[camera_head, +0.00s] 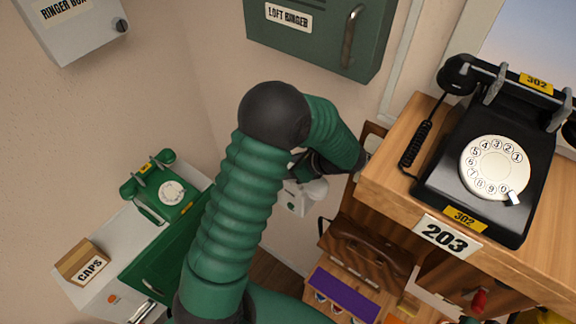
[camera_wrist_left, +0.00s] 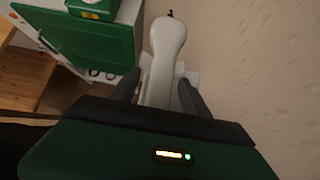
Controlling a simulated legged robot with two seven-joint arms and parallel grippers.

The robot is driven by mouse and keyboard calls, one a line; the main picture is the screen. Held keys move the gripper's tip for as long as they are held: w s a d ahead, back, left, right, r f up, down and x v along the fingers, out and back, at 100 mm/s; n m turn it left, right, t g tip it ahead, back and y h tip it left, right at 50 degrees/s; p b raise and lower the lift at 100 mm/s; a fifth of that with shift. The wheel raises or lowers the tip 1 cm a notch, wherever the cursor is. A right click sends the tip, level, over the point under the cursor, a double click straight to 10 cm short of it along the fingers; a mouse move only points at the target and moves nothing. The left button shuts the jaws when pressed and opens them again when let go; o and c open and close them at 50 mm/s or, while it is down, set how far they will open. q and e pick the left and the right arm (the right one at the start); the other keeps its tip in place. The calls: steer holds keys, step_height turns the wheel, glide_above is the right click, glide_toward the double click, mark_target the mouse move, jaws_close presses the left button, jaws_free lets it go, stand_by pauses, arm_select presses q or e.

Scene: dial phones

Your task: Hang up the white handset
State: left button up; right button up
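The white handset (camera_wrist_left: 167,50) points away from my left gripper (camera_wrist_left: 160,80) in the left wrist view. It lies between the two dark fingers, its rounded end beyond the fingertips. I cannot tell whether the fingers press on it. A white wall phone body (camera_head: 296,200) shows in the head view, low on the wall behind my left arm. A rounded white end, probably of the handset, shows at its right. My left arm hides part of this area. Whether the handset rests on its cradle cannot be told. My right gripper is not in view.
A black dial phone (camera_head: 495,165) stands on the wooden cabinet (camera_head: 398,178) at right. A green dial phone (camera_head: 165,190) and a CAPS box (camera_head: 83,262) sit on the left cabinet. A green LOFT RINGER box (camera_head: 320,35) hangs above.

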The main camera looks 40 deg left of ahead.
arm_select(q)
steer(key=shift+w+d+r, duration=0.1)
steer(key=shift+d+r, duration=0.05)
steer(key=shift+d, duration=0.15)
steer(key=b+v, duration=0.2)
steer(key=v, duration=0.4)
steer(key=shift+d+r, duration=0.35)
steer(key=shift+d, duration=0.05)
steer(key=shift+a, duration=0.2)
steer(key=shift+f, duration=0.15)
